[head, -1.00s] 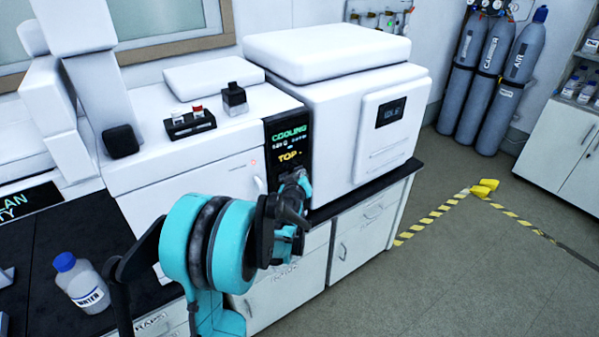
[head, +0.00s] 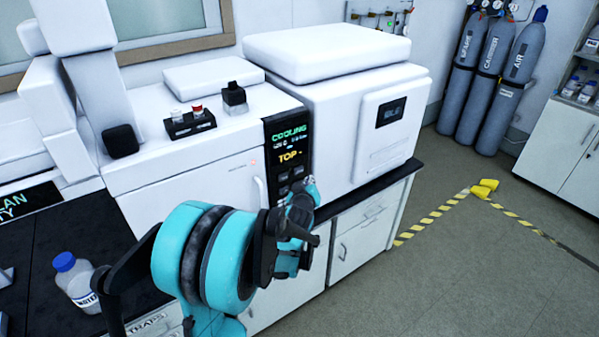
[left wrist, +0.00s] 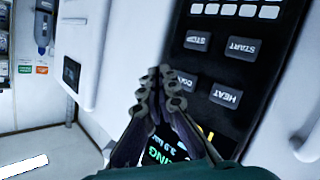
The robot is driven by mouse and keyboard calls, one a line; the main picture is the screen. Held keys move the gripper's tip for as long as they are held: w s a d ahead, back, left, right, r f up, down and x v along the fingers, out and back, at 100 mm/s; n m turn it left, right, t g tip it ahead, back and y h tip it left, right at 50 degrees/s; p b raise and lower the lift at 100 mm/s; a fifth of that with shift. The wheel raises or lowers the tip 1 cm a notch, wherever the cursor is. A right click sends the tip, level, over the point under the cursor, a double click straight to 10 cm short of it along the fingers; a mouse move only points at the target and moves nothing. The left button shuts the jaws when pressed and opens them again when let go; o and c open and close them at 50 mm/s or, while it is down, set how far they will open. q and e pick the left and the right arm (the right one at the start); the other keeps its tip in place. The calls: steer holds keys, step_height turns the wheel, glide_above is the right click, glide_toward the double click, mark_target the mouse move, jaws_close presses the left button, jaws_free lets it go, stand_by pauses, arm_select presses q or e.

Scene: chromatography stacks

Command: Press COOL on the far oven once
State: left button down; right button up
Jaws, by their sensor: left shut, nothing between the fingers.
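The oven (head: 185,180) is a white unit with a black control panel (head: 287,150); its screen reads COOLING in green and TOP in yellow. In the left wrist view the panel is upside down, with grey keys STOP (left wrist: 197,41), START (left wrist: 241,48), HEAT (left wrist: 225,95) and COOL (left wrist: 188,82). My left gripper (head: 306,186) is shut and empty, in front of the panel's lower part. In the left wrist view its fingertips (left wrist: 160,74) overlap the edge of COOL, partly hiding it; I cannot tell any contact. My right gripper is not in view.
A taller white unit (head: 345,120) with a small display stands right of the panel. A vial holder (head: 190,123) sits on the oven top. A water bottle (head: 77,282) stands on the dark bench at left. The floor at right is open, with yellow-striped tape.

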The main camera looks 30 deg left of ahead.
arm_select(q)
steer(key=shift+s+d, duration=0.25)
steer(key=shift+d, duration=0.35)
steer(key=shift+s+d, duration=0.25)
steer(key=shift+d, duration=0.3)
steer(key=s+d+f+m+g+h, duration=0.1)
steer(key=s+d+m+g+h, duration=0.2)
steer(key=s+d, duration=0.7)
steer(key=s+d+f+m+g+h, duration=0.1)
steer(key=s+d+m+g+h, duration=0.2)
steer(key=s, duration=1.4)
steer(key=d+m, duration=0.4)
steer(key=d, duration=0.2)
steer(key=shift+d+f, duration=0.2)
steer(key=shift+d, duration=0.2)
